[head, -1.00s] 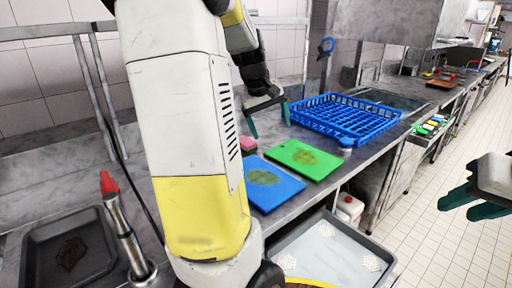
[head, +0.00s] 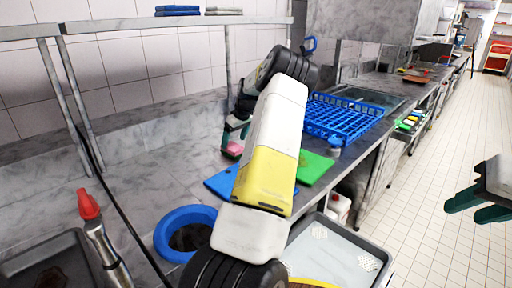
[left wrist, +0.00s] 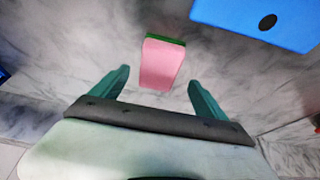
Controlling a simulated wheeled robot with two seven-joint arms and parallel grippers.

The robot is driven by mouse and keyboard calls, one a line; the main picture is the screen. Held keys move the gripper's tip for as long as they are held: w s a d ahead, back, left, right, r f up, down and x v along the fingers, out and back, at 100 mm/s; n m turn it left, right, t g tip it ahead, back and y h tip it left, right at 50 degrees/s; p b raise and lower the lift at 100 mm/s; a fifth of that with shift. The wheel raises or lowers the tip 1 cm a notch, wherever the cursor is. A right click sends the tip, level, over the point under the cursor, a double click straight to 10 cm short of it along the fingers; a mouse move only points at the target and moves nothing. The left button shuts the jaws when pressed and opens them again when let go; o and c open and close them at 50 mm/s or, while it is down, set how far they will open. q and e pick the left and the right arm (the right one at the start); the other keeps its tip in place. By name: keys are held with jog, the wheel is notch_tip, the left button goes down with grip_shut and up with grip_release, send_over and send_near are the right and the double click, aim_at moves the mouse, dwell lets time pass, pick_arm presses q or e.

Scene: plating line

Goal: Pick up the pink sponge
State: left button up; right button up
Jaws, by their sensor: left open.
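My left gripper (head: 236,132) is open and just above the sponge. In the left wrist view its two green fingers (left wrist: 159,77) are spread on either side of the sponge's near end, with nothing held. My right gripper (head: 477,205) hangs over the floor at the right edge, its two fingers apart and empty.
My left arm partly hides the blue board (head: 219,182) and green board (head: 313,168). A blue rack (head: 345,118) stands behind them. A shelf (head: 190,22) runs above.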

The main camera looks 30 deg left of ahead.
aim_at(232, 145)
pick_arm(q)
jog(key=shift+x, duration=2.45)
jog(key=shift+w+f, duration=0.1)
jog(key=shift+f, duration=0.05)
jog(key=shift+c, duration=0.5)
jog(key=c, duration=1.3)
jog(key=shift+c, duration=0.2)
jog(key=shift+r, duration=0.55)
jog(key=v, duration=0.3)
jog(key=shift+w+r, duration=0.1)
jog(key=shift+w, duration=0.05)
jog(key=s+d, duration=0.1)
jog(key=d, duration=0.3)
jog(key=s+d, duration=0.1)
jog(key=d, duration=0.4)
jog(key=s+d+r, duration=0.1)
jog(key=s+d, duration=0.1)
jog(key=d, duration=0.3)
jog(key=shift+d+r, duration=0.15)
jog(key=shift+d, duration=0.1)
